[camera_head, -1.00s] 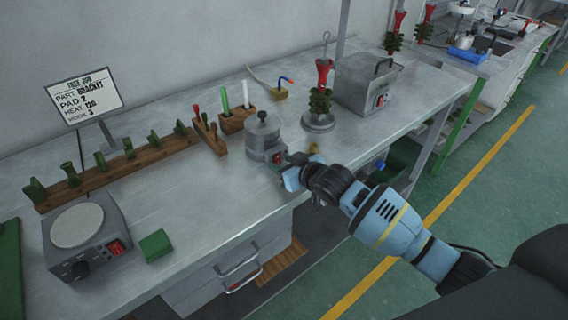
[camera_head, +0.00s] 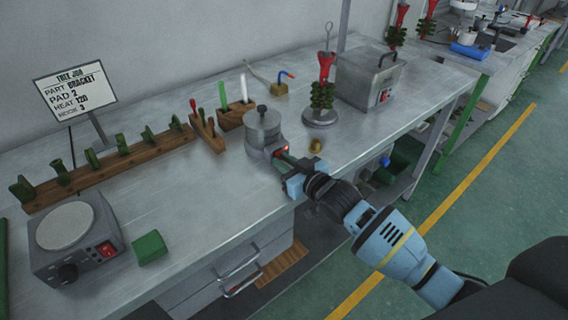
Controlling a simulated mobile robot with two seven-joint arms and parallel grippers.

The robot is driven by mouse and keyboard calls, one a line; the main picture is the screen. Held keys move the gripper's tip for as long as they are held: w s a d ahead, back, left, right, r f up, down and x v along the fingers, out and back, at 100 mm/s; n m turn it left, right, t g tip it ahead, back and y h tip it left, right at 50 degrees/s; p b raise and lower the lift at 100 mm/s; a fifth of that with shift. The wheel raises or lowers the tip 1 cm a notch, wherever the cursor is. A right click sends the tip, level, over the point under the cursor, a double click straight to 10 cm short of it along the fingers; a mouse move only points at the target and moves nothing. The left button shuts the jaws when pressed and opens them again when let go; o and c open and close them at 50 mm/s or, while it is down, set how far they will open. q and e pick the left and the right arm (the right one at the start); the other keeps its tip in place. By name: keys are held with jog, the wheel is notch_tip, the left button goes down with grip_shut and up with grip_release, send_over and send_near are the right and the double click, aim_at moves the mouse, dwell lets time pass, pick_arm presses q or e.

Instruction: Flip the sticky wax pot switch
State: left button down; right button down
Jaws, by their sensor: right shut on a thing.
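The wax pot (camera_head: 263,124), a grey metal cylinder with a knobbed lid, stands upright near the front of the bench. A small red switch (camera_head: 283,149) shows low on its front right side. My right gripper (camera_head: 287,161) is right at this side of the pot. It is shut on a small green piece (camera_head: 285,156), partly hidden by the jaws. The piece's end is close to the red switch; I cannot tell whether they touch. My left gripper is not in view.
A hot plate (camera_head: 70,263) and green block (camera_head: 150,248) are at the left front. A wooden rack (camera_head: 115,165) holds green pieces behind. A red-topped stand (camera_head: 320,120) and grey box (camera_head: 366,82) are right of the pot.

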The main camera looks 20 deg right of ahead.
jog(key=c, duration=1.3)
grip_release()
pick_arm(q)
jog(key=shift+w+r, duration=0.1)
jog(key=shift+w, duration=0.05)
pick_arm(e)
jog(key=shift+s+d, duration=0.2)
jog(key=shift+s, duration=0.25)
jog(key=v, duration=0.6)
jog(key=shift+s, duration=0.15)
jog(key=shift+s+d, duration=0.15)
jog(key=shift+s, duration=0.1)
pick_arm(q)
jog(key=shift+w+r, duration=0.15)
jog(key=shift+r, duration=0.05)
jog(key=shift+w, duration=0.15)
